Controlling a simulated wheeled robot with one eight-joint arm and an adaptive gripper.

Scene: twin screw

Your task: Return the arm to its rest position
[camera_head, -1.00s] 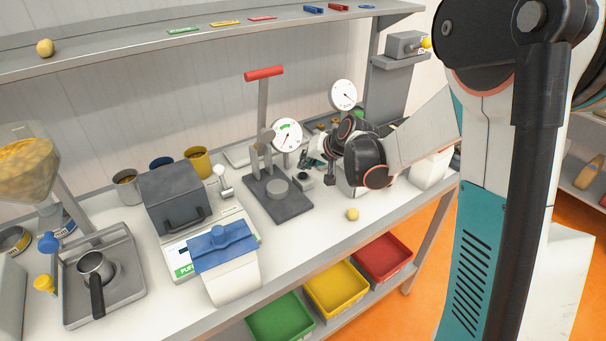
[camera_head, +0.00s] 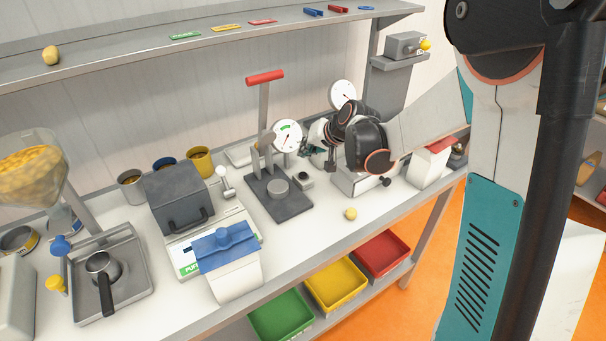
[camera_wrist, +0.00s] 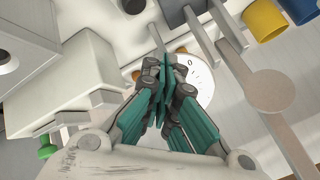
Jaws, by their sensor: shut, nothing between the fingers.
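My arm reaches in from the right in the head view, and its dark wrist joints hang over the right part of the workbench. My gripper (camera_head: 306,152) is small there, beside a round white dial gauge (camera_head: 287,135), and partly hidden by my wrist. In the wrist view my gripper (camera_wrist: 165,70) has its teal fingers closed together and holds nothing. A white dial (camera_wrist: 196,78) shows just behind the fingertips.
A press with a red handle (camera_head: 265,76) stands left of my gripper. A second dial gauge (camera_head: 342,94) is behind my wrist. A grey-lidded machine (camera_head: 177,197) and a blue-topped container (camera_head: 226,262) stand further left. A yellowish ball (camera_head: 350,214) lies near the bench's front edge.

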